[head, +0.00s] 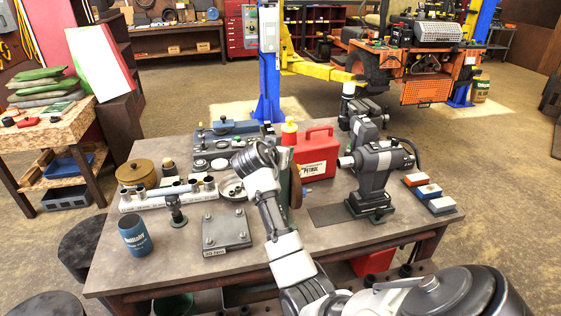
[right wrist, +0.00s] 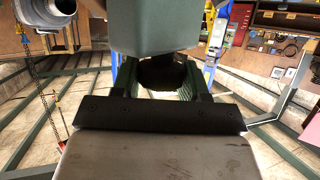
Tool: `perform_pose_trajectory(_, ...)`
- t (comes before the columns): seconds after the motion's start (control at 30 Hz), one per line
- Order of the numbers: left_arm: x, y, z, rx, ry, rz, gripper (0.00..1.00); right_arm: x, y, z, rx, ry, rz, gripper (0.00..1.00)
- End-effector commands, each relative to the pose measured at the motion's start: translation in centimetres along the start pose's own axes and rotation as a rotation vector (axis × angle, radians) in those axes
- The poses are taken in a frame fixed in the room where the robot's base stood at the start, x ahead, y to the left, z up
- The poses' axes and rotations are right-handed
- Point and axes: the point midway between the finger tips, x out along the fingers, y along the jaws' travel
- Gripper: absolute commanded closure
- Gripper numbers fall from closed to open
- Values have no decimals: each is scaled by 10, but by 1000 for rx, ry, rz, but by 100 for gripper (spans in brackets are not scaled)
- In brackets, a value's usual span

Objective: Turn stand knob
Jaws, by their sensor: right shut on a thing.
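A dark green upright (head: 296,187), which looks like part of the stand, rises from the bench beside the red petrol can. My right gripper (head: 284,163) is at this upright, and my wrist covers much of it in the head view. In the right wrist view a dark green block (right wrist: 155,28) fills the top middle. Below it, my right gripper (right wrist: 163,70) has its two fingers around a dark, rounded part (right wrist: 162,76), seemingly the stand knob. It is shut on that part, whose outline is mostly hidden in shadow. My left gripper is not in view.
The red petrol can (head: 317,153) and a yellow-capped bottle (head: 289,132) stand close behind the gripper. A grey machine (head: 374,172) stands to the right. A socket tray (head: 168,195), a metal plate (head: 227,232) and a blue mug (head: 137,238) are on the left.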

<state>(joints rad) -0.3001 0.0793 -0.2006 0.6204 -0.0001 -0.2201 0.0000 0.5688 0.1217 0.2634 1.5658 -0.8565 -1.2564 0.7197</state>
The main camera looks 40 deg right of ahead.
Motion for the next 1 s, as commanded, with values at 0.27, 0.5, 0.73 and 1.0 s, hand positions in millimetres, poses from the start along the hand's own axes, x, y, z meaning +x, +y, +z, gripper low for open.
perform_pose_trajectory(0.27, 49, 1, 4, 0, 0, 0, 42, 3, -2, 6, 102, 1, 240, 80)
perform_pose_trajectory(0.5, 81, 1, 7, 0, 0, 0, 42, 3, -1, 5, 186, 3, 453, 80)
perform_pose_trajectory(0.73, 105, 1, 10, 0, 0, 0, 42, 2, 0, 2, 269, 4, 657, 80)
perform_pose_trajectory(1.0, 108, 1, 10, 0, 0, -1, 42, 0, 0, -2, 357, 2, 872, 80)
